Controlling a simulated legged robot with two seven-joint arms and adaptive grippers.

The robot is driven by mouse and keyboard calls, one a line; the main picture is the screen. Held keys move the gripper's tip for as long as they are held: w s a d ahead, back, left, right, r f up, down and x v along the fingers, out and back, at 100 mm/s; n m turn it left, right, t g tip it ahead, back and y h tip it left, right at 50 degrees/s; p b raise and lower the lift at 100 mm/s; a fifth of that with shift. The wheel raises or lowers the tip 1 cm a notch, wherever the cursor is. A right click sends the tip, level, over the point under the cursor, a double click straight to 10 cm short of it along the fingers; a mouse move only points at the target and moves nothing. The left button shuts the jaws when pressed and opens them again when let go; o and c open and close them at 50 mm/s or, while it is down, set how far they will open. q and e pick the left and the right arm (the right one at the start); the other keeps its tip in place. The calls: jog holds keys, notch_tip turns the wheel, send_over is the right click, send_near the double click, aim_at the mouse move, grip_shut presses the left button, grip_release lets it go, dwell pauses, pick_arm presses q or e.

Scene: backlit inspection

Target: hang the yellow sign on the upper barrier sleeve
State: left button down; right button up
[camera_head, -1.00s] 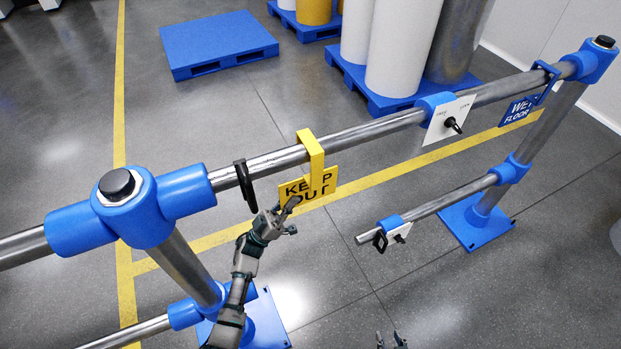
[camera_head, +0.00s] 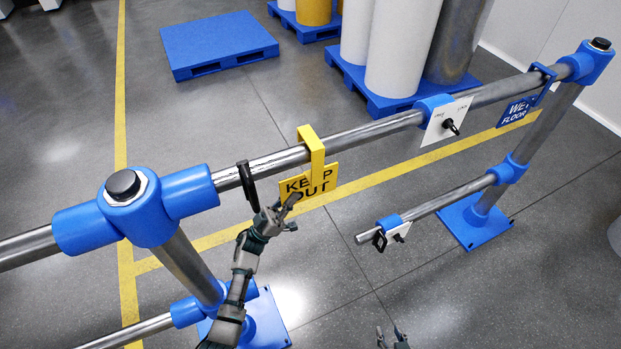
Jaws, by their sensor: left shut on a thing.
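The yellow sign (camera_head: 322,182), reading KEEP OUT, hangs by its yellow hook (camera_head: 312,146) over the upper grey rail. My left gripper (camera_head: 288,212) is at the sign's lower left and appears shut on its edge, hiding part of it. A blue sleeve (camera_head: 432,101) with a white plate and black knob (camera_head: 450,127) sits on the upper rail, right of the sign and apart from it. My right gripper (camera_head: 392,335) is at the bottom edge, partly cut off, its fingers apart with nothing visible between them.
A blue WET FLOOR sign (camera_head: 517,112) hangs at the right. The lower rail (camera_head: 450,201) has a free end and another knob plate (camera_head: 398,233). The rail between yellow sign and sleeve is clear.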

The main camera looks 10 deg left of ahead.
pick_arm(q)
jog(key=shift+r+p, duration=1)
jog(key=shift+r, duration=0.5)
pick_arm(e)
notch_tip(320, 180, up, 3)
jog(key=shift+w+f, duration=0.1)
jog(key=shift+w, duration=0.05)
pick_arm(q)
jog(key=shift+f, duration=0.1)
jog(key=s+d+p, duration=0.5)
jog(key=s, duration=0.3)
jog(key=shift+s+d, duration=0.15)
jog(key=shift+d, duration=0.15)
pick_arm(e)
notch_tip(320, 180, up, 7)
jog(key=shift+w+f+t, duration=0.15)
jog(key=shift+w+t, duration=0.25)
